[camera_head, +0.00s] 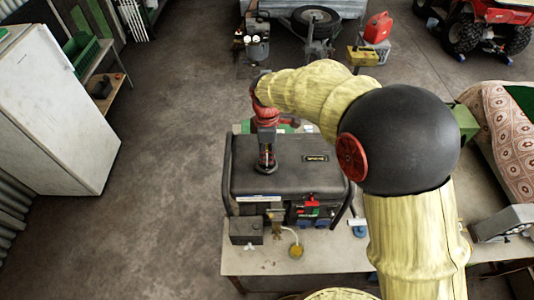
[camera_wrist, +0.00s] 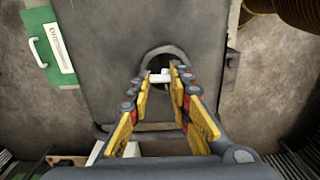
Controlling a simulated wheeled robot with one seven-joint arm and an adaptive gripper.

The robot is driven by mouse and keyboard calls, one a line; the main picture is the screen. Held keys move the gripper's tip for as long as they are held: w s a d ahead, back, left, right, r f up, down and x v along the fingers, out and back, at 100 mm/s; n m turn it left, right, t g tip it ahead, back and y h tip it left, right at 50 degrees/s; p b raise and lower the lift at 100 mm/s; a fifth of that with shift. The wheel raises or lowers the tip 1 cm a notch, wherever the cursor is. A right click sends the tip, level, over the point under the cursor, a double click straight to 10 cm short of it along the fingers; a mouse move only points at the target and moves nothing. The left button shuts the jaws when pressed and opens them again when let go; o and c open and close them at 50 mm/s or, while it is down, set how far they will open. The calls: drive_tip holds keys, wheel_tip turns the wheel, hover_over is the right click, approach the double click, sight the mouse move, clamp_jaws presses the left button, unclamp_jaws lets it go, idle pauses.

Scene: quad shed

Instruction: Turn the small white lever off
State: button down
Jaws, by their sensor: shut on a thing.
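The small white lever (camera_wrist: 160,76) shows in the wrist view as a pale bar in a dark round recess on top of a black generator. My gripper (camera_wrist: 158,88) reaches down to it, its yellow-padded fingers closed in on the lever, one on each side. In the head view my gripper (camera_head: 266,158) points down onto the top of the generator (camera_head: 310,178), left of its middle. The lever is hidden there by the gripper. I cannot tell which way the lever is turned.
The generator stands on a pale table (camera_head: 240,262). A grey box (camera_head: 245,231) and a yellow round part (camera_head: 296,251) sit at its near side. Open floor (camera_head: 160,190) lies to the left, towards a white fridge (camera_head: 60,110).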

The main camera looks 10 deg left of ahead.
drive_tip(key=shift+s+d+f, duration=0.15)
drive_tip(key=shift+s+f, duration=0.15)
drive_tip(key=shift+s, duration=0.1)
drive_tip(key=m, duration=0.4)
drive_tip(key=shift+b, duration=0.4)
drive_tip(key=m, duration=0.4)
drive_tip(key=shift+s+d+m+b, duration=0.1)
drive_tip(key=shift+s+m+b, duration=0.05)
drive_tip(key=shift+m+b, duration=0.2)
drive_tip(key=m, duration=0.5)
drive_tip(key=shift+r+m+b, duration=0.1)
drive_tip(key=shift+m+b, duration=0.2)
drive_tip(key=shift+m, duration=1.55)
drive_tip(key=shift+r, duration=0.15)
